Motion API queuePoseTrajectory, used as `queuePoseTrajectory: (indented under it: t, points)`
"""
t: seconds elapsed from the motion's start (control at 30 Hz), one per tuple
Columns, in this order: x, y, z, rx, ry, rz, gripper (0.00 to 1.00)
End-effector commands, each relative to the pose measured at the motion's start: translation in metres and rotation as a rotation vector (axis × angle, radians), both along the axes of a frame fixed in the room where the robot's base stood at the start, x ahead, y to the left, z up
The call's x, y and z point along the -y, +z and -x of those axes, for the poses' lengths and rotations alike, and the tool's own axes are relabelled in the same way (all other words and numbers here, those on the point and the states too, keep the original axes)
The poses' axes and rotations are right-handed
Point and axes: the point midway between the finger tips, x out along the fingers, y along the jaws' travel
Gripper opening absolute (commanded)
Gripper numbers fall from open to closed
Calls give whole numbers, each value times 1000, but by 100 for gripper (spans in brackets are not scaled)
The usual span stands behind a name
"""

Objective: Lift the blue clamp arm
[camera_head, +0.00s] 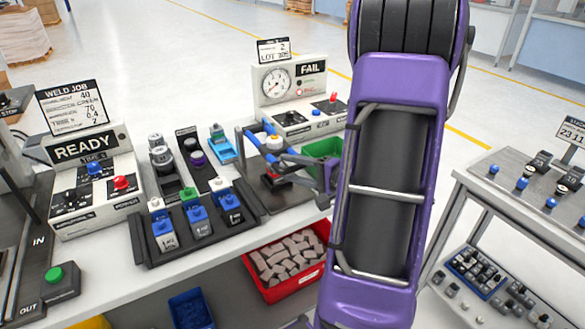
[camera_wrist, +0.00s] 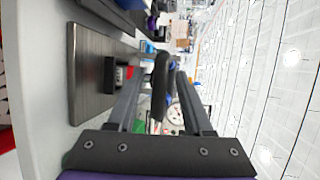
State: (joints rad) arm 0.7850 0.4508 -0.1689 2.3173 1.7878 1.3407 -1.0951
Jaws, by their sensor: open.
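The blue clamp arm (camera_head: 254,141) stands raised at a slant over a small dark fixture on a metal base plate, behind the slotted trays in the head view. My gripper (camera_head: 290,160) reaches in from the right, close beside it and partly overlapping it. In the wrist view my gripper (camera_wrist: 160,76) is open, its two dark fingers apart. A dark rounded bar, perhaps the clamp's handle, shows between the fingers with a little blue behind it. I cannot tell whether either finger touches it. My purple arm hides the area to the right.
The FAIL gauge box (camera_head: 290,90) stands right behind the fixture, and a green bin (camera_head: 322,158) is beside it. The READY box (camera_head: 92,180) and a dark tray (camera_head: 190,240) with blue-topped parts are to the left. A red bin (camera_head: 285,262) sits below the table.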

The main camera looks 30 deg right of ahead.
Motion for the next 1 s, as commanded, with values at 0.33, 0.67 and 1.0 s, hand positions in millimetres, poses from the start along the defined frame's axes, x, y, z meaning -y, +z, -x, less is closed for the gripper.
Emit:
queuePoseTrajectory:
  t: [0.33, 0.67, 1.0]
  points:
    - [0, 0, -1, 0, 0, 0, 36]
    - [0, 0, -1, 0, 0, 1, 0]
    - [0, 0, -1, 1, 0, 1, 0]
